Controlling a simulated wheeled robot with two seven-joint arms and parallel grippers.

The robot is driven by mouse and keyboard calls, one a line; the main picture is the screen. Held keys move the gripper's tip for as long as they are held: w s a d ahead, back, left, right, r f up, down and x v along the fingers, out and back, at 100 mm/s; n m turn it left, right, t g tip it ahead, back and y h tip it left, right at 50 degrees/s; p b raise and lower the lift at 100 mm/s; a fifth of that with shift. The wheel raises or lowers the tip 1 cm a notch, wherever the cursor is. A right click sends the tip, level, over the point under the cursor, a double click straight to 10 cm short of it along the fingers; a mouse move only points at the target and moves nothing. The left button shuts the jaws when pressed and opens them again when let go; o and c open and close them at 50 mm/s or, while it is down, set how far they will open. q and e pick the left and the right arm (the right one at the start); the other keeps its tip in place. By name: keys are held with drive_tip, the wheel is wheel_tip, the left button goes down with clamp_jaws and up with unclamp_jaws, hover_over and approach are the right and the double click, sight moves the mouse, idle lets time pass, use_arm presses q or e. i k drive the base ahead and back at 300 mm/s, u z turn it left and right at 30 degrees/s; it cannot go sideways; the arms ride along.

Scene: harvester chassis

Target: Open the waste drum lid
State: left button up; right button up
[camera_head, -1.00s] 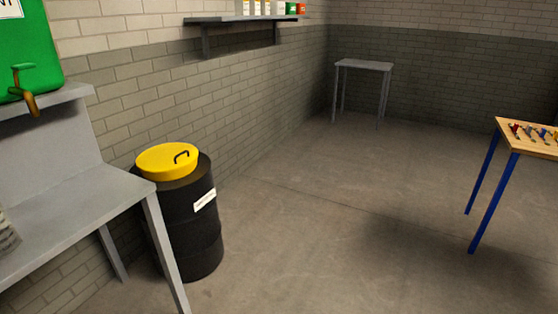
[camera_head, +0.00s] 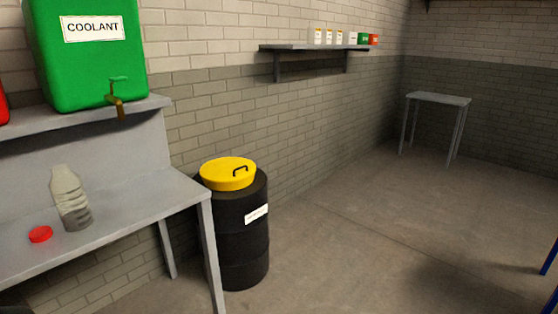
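The waste drum (camera_head: 243,238) is a black barrel with a white label on its front, standing on the floor against the brick wall. Its yellow lid (camera_head: 225,176) lies on top and looks closed, with a dark handle (camera_head: 240,171) on its right part. The drum stands just past the right end of the grey workbench, which hides part of its left side. Neither of my grippers shows in the view.
The grey bench (camera_head: 130,226) holds a clear bottle (camera_head: 70,198) and a red cap (camera_head: 40,234). A green coolant tank (camera_head: 86,55) sits on its upper shelf. A wall shelf (camera_head: 314,47) holds small containers. A small grey table (camera_head: 438,99) stands far back. The floor right of the drum is clear.

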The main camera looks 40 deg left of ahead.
sight(224, 170)
drive_tip(key=u, duration=0.1)
drive_tip(key=i, duration=2.15)
drive_tip(key=u, duration=1.65)
drive_tip(key=i, duration=1.05)
drive_tip(key=u, duration=1.05)
drive_tip(key=i, duration=0.5)
drive_tip(key=z, duration=0.05)
